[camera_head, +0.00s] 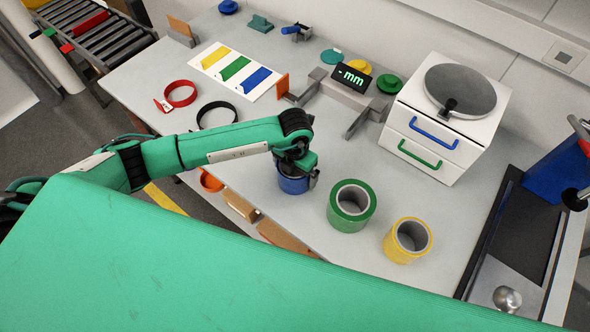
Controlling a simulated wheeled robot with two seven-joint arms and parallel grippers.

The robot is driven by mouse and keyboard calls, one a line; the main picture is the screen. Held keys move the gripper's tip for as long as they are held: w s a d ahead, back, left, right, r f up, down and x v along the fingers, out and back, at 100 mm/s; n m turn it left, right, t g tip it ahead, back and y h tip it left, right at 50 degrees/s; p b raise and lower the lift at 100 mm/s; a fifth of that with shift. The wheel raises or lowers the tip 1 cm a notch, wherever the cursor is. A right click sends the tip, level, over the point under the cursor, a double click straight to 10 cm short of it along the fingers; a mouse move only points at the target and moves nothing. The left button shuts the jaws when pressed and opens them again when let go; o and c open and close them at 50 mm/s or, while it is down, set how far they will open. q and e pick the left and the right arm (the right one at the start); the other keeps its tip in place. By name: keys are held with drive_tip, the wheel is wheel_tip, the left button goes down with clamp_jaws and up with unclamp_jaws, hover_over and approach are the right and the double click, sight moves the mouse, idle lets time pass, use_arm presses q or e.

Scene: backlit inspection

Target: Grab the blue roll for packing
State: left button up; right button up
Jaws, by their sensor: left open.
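The blue roll (292,184) stands upright on the grey table, partly hidden from above by my left gripper. My left gripper (297,180) reaches down over the roll, with a dark finger showing at its right side. It is open, and whether the fingers touch the roll cannot be seen. A green roll (340,215) stands to the right of the blue one. A yellow roll (396,246) stands further right and nearer. My right gripper is not in view.
A white drawer unit (462,150) with blue and green handles stands at the right back. A measuring device (352,92) with an "mm" display stands behind the rolls. A black ring (217,108) and red ring (180,97) lie left. Bare table surrounds the green roll.

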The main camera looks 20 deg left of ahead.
use_arm(q)
drive_tip(key=c, duration=0.9)
drive_tip(key=shift+c, duration=0.3)
drive_tip(key=shift+r, duration=0.2)
